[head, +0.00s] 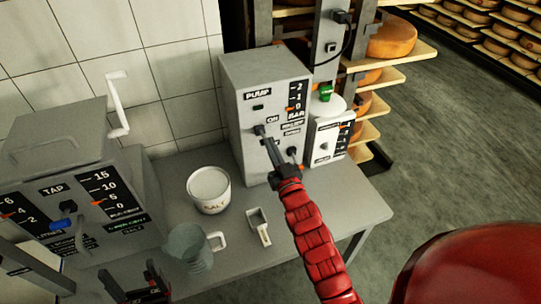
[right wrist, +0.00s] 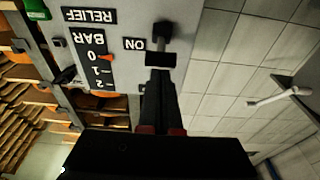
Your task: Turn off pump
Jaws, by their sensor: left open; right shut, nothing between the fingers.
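The pump (head: 240,98) is a grey box on the table, marked PUMP, with a BAR scale and a RELIEF label on its front. A dark switch (head: 259,130) sits beside the ON label; it also shows in the right wrist view (right wrist: 161,29). The orange pointer on the scale (right wrist: 106,58) is by 0. My right gripper (head: 267,141) is shut and empty, its tips right at the switch; I cannot tell whether they touch it. My left gripper (head: 147,284) is open at the bottom left, partly cut off.
A salt pot (head: 209,190), a clear jug (head: 188,249) and a scoop (head: 258,226) are on the table (head: 340,200). A small white device (head: 329,135) stands right of the pump, before cheese shelves.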

